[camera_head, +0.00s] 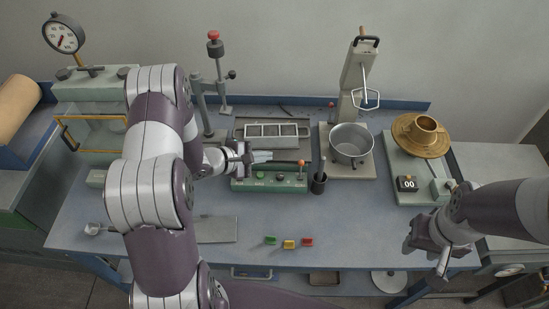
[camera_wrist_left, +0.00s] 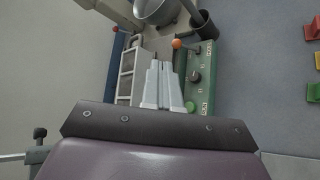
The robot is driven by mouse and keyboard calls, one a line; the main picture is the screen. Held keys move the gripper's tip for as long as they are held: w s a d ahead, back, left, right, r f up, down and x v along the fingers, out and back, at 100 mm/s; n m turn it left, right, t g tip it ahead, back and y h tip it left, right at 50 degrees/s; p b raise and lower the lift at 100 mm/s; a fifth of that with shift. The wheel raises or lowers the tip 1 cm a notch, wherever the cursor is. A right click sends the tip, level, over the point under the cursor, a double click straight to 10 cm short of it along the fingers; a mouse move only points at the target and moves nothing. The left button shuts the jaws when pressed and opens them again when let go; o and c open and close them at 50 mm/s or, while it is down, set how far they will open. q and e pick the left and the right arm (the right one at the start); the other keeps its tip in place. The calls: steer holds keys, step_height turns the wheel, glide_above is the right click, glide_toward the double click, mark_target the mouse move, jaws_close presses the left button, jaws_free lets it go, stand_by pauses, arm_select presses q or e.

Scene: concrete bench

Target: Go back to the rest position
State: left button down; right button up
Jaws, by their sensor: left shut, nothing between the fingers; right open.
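My left gripper (camera_head: 262,156) reaches in from the left over the middle of the bench. It is shut and empty. In the left wrist view its fingers (camera_wrist_left: 162,88) lie together above the gap between a green control box (camera_head: 270,182) and a metal tray with compartments (camera_head: 272,131). Whether the fingers touch either one I cannot tell. My right gripper (camera_head: 436,262) is open and empty at the right front edge of the bench. My left arm hides part of the left side of the bench.
A metal pot (camera_head: 351,144) stands on a stand right of the middle, with a dark cup (camera_head: 319,183) beside the control box. A brass cup on a dish (camera_head: 423,132) stands at the right. Green, yellow and red blocks (camera_head: 289,244) lie near the front.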

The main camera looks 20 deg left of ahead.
arm_select(q)
steer(key=s+a+f+m+g+y, duration=0.2)
steer(key=s+a+f+m+y, duration=0.2)
steer(key=a+m, duration=0.25)
steer(key=s+a+r+m+g+y, duration=0.25)
steer(key=s+m+g+y, duration=0.2)
steer(key=s, duration=0.25)
steer(key=s+d+r+m+g, duration=0.1)
steer(key=s+d+r+m, duration=0.5)
steer(key=d+r, duration=0.5)
steer(key=shift+s+d+r+g+h+b, duration=0.25)
steer(key=shift+s+d+g+h+b, duration=0.15)
steer(key=shift+s, duration=0.8)
